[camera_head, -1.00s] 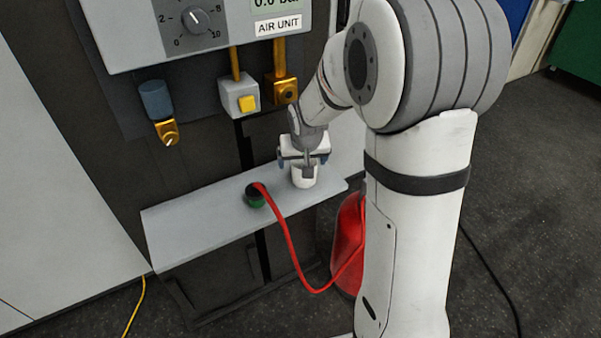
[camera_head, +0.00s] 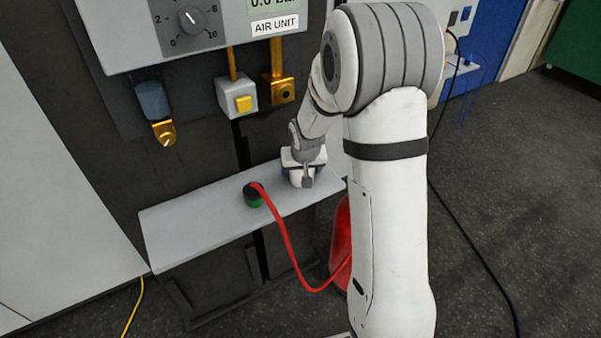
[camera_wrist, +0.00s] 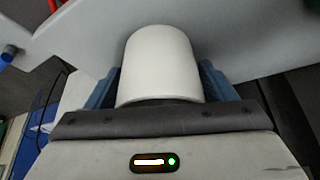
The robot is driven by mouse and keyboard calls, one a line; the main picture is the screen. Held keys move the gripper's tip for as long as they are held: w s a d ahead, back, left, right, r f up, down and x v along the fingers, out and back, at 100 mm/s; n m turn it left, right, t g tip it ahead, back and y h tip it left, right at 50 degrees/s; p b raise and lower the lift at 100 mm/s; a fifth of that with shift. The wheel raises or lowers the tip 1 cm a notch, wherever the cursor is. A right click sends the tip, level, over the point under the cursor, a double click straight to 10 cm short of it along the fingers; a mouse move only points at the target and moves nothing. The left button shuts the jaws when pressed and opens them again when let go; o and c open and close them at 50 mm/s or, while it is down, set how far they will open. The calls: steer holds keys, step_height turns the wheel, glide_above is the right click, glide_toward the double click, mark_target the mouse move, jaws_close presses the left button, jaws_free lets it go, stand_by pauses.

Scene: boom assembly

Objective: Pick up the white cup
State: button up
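The white cup (camera_wrist: 160,65) fills the middle of the wrist view, between the two blue fingers of my gripper (camera_wrist: 160,85). The fingers lie along both sides of the cup, close to its wall. I cannot tell whether they touch it. In the head view, my gripper (camera_head: 304,178) is down around the white cup (camera_head: 300,176) at the right part of the grey shelf (camera_head: 200,220). The gripper hides most of the cup there. The cup appears to stand on the shelf.
A green and black connector (camera_head: 253,195) with a red hose (camera_head: 285,250) sits on the shelf left of the cup. The air unit panel (camera_head: 200,35) hangs above, with a yellow-button box (camera_head: 238,97) below it. A red object (camera_head: 340,240) is below the shelf.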

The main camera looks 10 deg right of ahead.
steer(key=c, duration=0.7)
steer(key=shift+r, duration=0.15)
